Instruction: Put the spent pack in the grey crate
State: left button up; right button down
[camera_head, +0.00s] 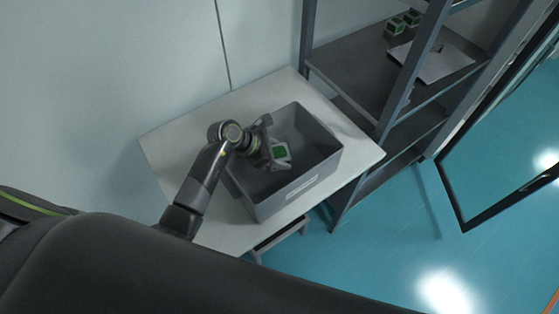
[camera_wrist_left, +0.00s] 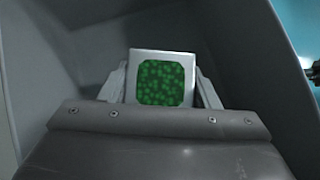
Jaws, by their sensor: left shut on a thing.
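The grey crate (camera_head: 310,183) stands on a small white table. My left gripper (camera_head: 279,153) reaches down into the crate from its left side. It is shut on the spent pack (camera_head: 281,151), a pale block with a green face. In the left wrist view the pack (camera_wrist_left: 165,78) sits between the two fingers (camera_wrist_left: 163,85), with the crate's grey walls (camera_wrist_left: 235,50) around it. I cannot tell whether the pack touches the crate floor. My right gripper is not in view.
The white table (camera_head: 352,147) has bare room around the crate. A dark metal shelf unit (camera_head: 365,75) stands to the right, with small green-faced blocks (camera_head: 396,25) and a white sheet or tray (camera_head: 440,63) on it. Blue floor (camera_head: 400,240) lies open at the lower right.

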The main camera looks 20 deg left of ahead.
pick_arm(q)
jog(key=shift+f+p, duration=0.35)
jog(key=shift+f, duration=1.75)
jog(key=shift+f, duration=0.25)
jog(key=o, duration=1.1)
jog(key=shift+r, duration=0.1)
jog(key=shift+c, duration=0.2)
jog(key=shift+r, duration=0.15)
